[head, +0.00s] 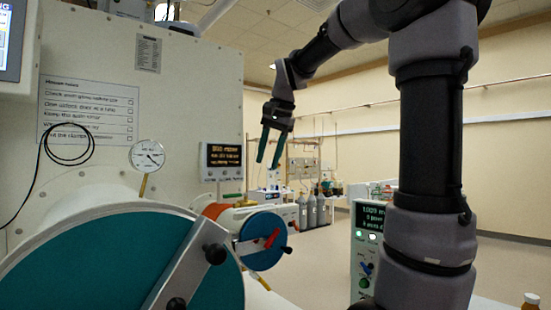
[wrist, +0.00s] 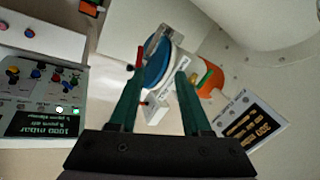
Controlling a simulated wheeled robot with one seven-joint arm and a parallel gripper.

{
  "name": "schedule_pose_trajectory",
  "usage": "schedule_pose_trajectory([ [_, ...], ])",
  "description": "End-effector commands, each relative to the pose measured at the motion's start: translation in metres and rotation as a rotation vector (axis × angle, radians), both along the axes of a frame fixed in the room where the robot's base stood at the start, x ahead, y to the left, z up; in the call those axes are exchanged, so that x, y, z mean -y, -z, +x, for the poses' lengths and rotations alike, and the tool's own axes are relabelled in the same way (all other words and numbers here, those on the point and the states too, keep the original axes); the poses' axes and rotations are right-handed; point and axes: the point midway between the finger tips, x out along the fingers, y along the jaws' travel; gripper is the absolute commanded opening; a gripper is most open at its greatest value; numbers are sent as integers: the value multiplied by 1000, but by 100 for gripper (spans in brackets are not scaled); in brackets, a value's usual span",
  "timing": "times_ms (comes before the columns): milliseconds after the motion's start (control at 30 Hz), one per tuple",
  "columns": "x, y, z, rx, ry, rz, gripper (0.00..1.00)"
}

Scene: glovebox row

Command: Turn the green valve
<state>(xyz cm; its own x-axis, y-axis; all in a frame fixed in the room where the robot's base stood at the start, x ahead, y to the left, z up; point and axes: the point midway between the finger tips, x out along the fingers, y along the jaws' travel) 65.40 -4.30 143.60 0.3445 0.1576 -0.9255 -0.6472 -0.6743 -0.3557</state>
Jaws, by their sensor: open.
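My gripper (head: 268,164) hangs open and empty in the head view, its two green fingers pointing down above and behind the small blue round door. In the wrist view my open gripper (wrist: 161,76) has the blue door (wrist: 158,62) between and beyond its fingertips. A small green bar (wrist: 204,78), possibly the green valve's handle, shows just right of the right finger, beside an orange ring (wrist: 213,82). The fingers do not visibly touch it. In the head view the orange ring (head: 214,211) is beside the blue door, and I cannot clearly make out the green valve there.
A large teal round door (head: 110,262) with a metal bar fills the lower left. A pressure gauge (head: 147,156) and a small display (head: 222,156) are on the glovebox wall. A control box (head: 368,250) with knobs stands right of the blue door (head: 262,252). Open floor lies at right.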

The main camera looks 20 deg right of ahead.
Motion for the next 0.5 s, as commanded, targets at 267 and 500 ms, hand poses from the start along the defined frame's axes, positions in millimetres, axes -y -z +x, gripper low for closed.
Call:
schedule_pose_trajectory([
  [267,2,3,-12,19,-25,-5,48],
  [500,2,3,-12,19,-26,-5,48],
])
